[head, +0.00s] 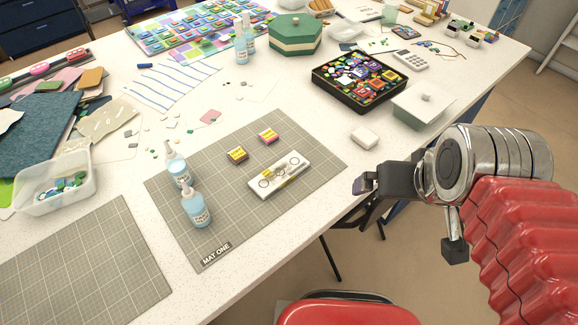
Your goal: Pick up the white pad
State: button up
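A small white block with rounded edges (365,137), which looks like the white pad, lies on the white table near its right edge, just off the corner of the grey mat marked MAT ONE (220,225). My gripper (361,185) is in front of and below the pad in the picture, near the table's front edge and apart from it. Its fingers point left. They are small and dark, and I cannot tell whether there is a gap between them. I see nothing held.
A black tray of colourful pieces (358,79) and a green lidded box (420,107) stand behind the pad.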

aim_at(364, 137)
jog(key=u, duration=0.55)
jog(key=k, duration=1.35)
jog(key=u, duration=0.15)
jog(key=i, duration=1.8)
jog(key=u, duration=0.65)
